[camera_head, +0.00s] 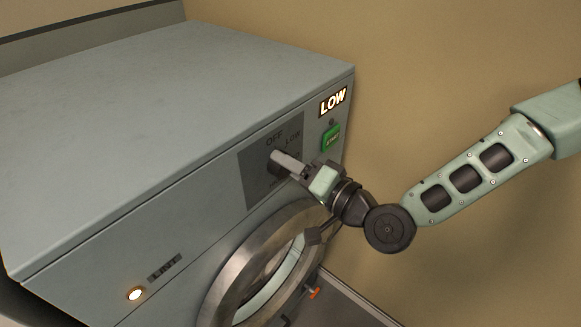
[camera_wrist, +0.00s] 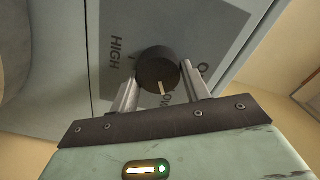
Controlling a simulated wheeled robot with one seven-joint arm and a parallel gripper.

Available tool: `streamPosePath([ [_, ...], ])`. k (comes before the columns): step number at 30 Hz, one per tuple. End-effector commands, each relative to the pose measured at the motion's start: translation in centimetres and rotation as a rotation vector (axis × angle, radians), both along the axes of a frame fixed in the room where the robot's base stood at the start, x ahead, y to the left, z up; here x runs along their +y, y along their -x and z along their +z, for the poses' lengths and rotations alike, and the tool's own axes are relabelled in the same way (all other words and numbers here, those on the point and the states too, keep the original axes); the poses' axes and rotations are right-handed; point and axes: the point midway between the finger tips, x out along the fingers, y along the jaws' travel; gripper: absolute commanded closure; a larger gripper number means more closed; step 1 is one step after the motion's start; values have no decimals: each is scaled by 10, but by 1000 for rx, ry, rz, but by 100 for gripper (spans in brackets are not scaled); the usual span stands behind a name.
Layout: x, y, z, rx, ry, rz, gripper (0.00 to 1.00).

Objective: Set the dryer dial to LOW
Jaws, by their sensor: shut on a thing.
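The dryer's dark round dial (camera_wrist: 158,68) sits on the grey dial plate (camera_head: 256,180) of the dryer front. My gripper (camera_wrist: 160,76) has one finger on either side of the dial and is shut on it. In the wrist view, the dial's pale pointer line is turned to the partly hidden LOW lettering, away from HIGH. In the head view, my gripper (camera_head: 284,163) covers most of the dial and part of the lettering; OFF and LOW show above it. The lit display (camera_head: 333,101) at the panel's upper right reads LOW.
A green START button (camera_head: 331,138) is just below the display, close to my gripper. The round metal door ring (camera_head: 222,290) lies below the dial plate. A lit LINT lamp (camera_head: 135,294) is at the lower left. The dryer's top (camera_head: 170,90) is clear.

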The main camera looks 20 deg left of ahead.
Motion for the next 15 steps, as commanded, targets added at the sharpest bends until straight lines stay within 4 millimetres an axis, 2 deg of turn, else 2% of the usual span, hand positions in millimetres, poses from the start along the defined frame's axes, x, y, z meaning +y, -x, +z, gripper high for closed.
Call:
streamPosePath([
  [9, -1, -1, -1, 1, 1, -2, 76],
  [10, -1, -1, -1, 1, 1, -2, 48],
  [11, -1, -1, -1, 1, 1, -2, 40],
  [12, 0, -1, -1, 0, 1, -2, 33],
  [15, 0, -1, 0, 0, 0, -1, 33],
])
